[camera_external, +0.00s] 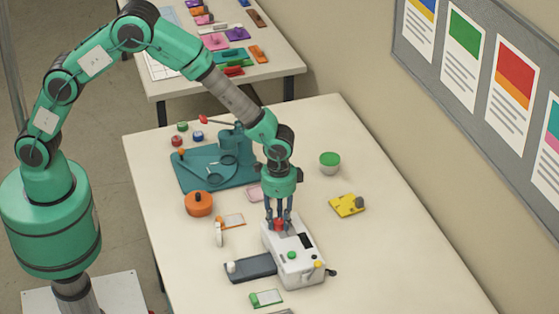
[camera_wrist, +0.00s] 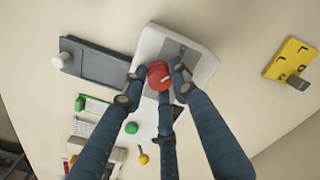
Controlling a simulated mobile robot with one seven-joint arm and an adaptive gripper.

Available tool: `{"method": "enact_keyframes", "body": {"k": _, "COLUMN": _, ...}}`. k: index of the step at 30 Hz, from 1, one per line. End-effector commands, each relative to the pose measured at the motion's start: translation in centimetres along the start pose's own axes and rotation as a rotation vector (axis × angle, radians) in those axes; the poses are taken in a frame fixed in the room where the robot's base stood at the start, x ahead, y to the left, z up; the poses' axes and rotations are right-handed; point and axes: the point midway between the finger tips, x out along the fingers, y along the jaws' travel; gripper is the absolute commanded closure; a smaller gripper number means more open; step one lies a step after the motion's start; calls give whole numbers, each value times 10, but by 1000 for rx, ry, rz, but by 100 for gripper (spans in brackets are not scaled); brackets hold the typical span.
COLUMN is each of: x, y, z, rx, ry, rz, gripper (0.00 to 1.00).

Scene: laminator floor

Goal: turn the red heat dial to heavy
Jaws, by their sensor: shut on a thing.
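The red heat dial (camera_wrist: 159,76) sits on top of the white laminator (camera_wrist: 205,62), and a pale pointer line shows on its face. The laminator also shows in the external view (camera_external: 290,270), where the red dial (camera_external: 279,225) is partly covered by the fingers. My gripper (camera_wrist: 158,88) comes down from above with its three fingers around the dial, shut on it. A green button (camera_external: 291,255), a yellow knob (camera_external: 318,264) and a dark slot (camera_external: 306,241) are on the laminator's top. I cannot read any heat marks around the dial.
A dark grey tray (camera_external: 252,268) joins the laminator's left side. The table's right part is clear.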

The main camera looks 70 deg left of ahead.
Motion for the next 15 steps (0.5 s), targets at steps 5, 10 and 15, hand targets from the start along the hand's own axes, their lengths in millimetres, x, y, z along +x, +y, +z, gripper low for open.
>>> {"method": "enact_keyframes", "body": {"k": 5, "x": -1, "y": 0, "z": 0, "rx": 74, "ry": 0, "rz": 0, "gripper": 98}}
{"method": "enact_keyframes", "body": {"k": 10, "x": -1, "y": 0, "z": 0, "rx": 189, "ry": 0, "rz": 0, "gripper": 98}}
{"method": "enact_keyframes", "body": {"k": 15, "x": 0, "y": 0, "z": 0, "rx": 336, "ry": 0, "rz": 0, "gripper": 98}}
